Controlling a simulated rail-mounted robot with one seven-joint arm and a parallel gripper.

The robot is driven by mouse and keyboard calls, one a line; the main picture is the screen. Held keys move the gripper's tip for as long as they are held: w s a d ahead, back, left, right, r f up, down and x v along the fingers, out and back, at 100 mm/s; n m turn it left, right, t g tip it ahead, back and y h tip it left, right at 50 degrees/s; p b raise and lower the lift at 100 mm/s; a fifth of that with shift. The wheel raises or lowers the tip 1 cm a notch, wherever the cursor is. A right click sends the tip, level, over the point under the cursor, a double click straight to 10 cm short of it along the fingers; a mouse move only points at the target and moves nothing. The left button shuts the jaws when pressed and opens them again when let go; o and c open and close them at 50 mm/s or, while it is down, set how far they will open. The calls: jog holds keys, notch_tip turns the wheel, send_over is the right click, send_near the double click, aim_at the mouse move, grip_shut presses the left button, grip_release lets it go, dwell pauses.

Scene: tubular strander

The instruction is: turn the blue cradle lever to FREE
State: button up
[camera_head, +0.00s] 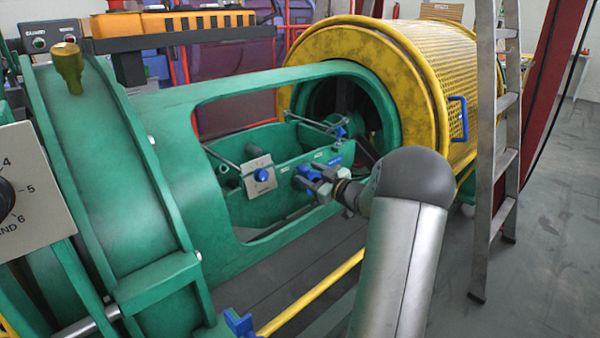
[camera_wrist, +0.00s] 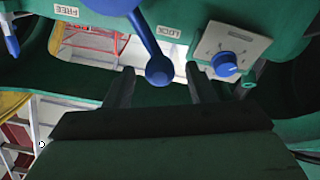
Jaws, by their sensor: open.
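The blue cradle lever (camera_wrist: 147,38) hangs from a hub at the top of the wrist view. Its arm slants down and right to a ball knob (camera_wrist: 160,71), near the LOCK label (camera_wrist: 168,31). The FREE label (camera_wrist: 66,10) is to the left. My gripper (camera_wrist: 160,74) is open, one finger on each side of the knob in the picture, with a gap on both sides. I cannot tell whether the knob lies at fingertip depth. In the head view my gripper (camera_head: 324,190) is at the green cradle (camera_head: 285,148), beside blue parts; the lever is hard to make out there.
A pale plate with a blue dial (camera_wrist: 227,64) is close right of the fingers; it also shows in the head view (camera_head: 259,176). The green frame's window (camera_head: 225,110) surrounds the cradle. A yellow drum (camera_head: 400,75) and ladder (camera_head: 497,140) stand right.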

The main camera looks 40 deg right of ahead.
aim_at(300, 168)
jog(key=shift+w+a, duration=0.15)
jog(key=shift+w, duration=1.05)
jog(key=shift+w+a, duration=0.1)
jog(key=shift+w, duration=1.05)
grip_shut()
jog(key=shift+r, duration=0.1)
